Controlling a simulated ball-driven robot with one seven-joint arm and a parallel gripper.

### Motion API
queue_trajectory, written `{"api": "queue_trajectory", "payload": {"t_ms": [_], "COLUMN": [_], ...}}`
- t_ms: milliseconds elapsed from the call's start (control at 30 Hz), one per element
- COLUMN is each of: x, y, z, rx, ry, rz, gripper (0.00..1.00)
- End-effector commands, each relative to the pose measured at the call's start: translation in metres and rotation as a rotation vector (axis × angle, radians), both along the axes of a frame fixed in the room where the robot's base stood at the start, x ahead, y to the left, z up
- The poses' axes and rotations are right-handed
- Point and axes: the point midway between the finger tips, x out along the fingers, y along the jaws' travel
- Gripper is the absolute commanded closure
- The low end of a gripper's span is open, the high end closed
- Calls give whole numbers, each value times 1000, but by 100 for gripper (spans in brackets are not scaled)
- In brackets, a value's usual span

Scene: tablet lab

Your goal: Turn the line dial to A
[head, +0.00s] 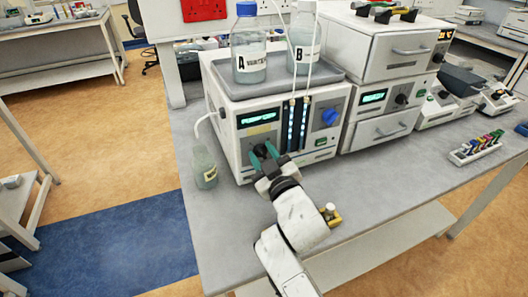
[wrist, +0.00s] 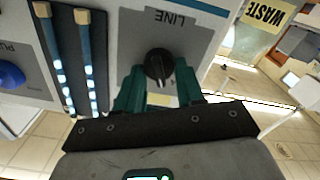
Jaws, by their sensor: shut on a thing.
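The line dial (wrist: 158,63) is a round black knob on the grey front panel of the white pump unit (head: 240,152), under the upside-down word LINE in the wrist view. A small light mark shows on the dial, but I cannot read which letter it points to. My gripper (wrist: 159,76) has its green fingers on either side of the dial, shut on it. In the head view my gripper (head: 264,155) reaches the lower left of the pump front and partly hides the dial.
Bottles A (head: 250,47) and B (head: 303,50) stand on the pump's top tray, with tubes running down. A waste bottle (head: 205,173) stands close left of the pump. A blue knob (head: 329,117) is at the right of the panel. The bench front is mostly clear.

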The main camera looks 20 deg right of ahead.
Motion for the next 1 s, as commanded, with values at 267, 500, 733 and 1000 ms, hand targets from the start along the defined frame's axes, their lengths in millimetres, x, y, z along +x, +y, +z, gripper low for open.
{"api": "queue_trajectory", "payload": {"t_ms": [267, 500, 733, 1000], "x": [0, 0, 0, 0], "y": [1, 2, 2, 3], "z": [0, -2, -2, -2], "rx": [-215, -333, -385, -395], "ry": [2, 3, 1, 1], "rz": [0, 1, 1, 1], "gripper": [93, 93, 93, 93]}}
